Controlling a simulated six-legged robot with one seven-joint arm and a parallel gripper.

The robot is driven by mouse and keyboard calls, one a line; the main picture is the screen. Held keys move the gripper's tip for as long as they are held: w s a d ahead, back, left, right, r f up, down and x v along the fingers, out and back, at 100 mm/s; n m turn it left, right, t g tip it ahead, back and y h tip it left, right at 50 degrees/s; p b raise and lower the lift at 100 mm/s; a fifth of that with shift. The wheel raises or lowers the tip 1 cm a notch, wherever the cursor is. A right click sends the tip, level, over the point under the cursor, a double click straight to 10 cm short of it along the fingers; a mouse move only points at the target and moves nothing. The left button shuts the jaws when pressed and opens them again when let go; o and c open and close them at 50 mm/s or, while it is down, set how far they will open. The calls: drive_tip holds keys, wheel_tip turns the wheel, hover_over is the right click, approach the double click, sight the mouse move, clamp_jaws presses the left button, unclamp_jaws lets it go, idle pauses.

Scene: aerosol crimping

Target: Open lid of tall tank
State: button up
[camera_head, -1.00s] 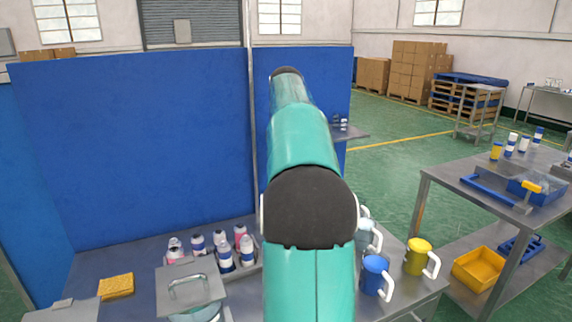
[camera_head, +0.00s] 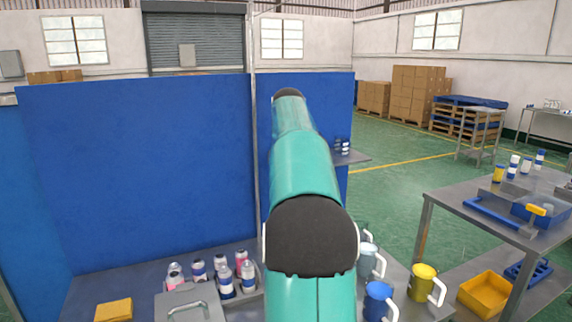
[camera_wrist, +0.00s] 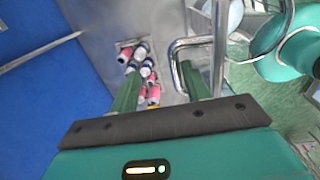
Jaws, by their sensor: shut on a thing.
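In the wrist view my gripper (camera_wrist: 160,80) has two green fingers with a visible gap between them. A bent metal loop handle (camera_wrist: 178,52) runs at the right finger, and the grip appears to be on it. Beside it a narrow grey plate-like part (camera_wrist: 219,45) shows almost edge-on; it looks like the lid. The tank body cannot be made out. In the head view my arm hides my gripper and whatever it holds. A grey box lid with a loop handle (camera_head: 188,303) shows at the bottom, left of my arm.
Several bottles (camera_head: 226,280) stand in a tray, with a yellow sponge (camera_head: 114,310) to their left. A blue mug (camera_head: 379,302) and a yellow mug (camera_head: 423,284) stand right of my arm. A blue partition (camera_head: 140,170) closes the back. A second table (camera_head: 480,195) stands right.

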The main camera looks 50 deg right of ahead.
wheel_tip(320, 180, up, 10)
drive_tip(key=shift+s+a+r, duration=0.2)
drive_tip(key=shift+s+a, duration=0.05)
drive_tip(key=shift+a, duration=0.1)
idle(0.7)
drive_tip(key=w+a+f+m+t+h, duration=0.1)
drive_tip(key=w+a+m, duration=0.15)
drive_tip(key=a, duration=0.95)
drive_tip(key=w+a+f+m+t, duration=0.1)
drive_tip(key=w+a+f+m, duration=0.15)
drive_tip(key=a, duration=0.95)
drive_tip(key=s+a+f+m+t, duration=0.1)
drive_tip(key=s+a+f+m, duration=0.2)
drive_tip(key=s+a+f, duration=0.4)
drive_tip(key=s+a+f+m+t+y, duration=0.1)
drive_tip(key=s+a+f+m, duration=0.3)
drive_tip(key=a+f, duration=0.9)
drive_tip(key=s+t, duration=0.1)
drive_tip(key=s, duration=0.2)
drive_tip(key=shift+a, duration=0.2)
drive_tip(key=shift+a, duration=0.1)
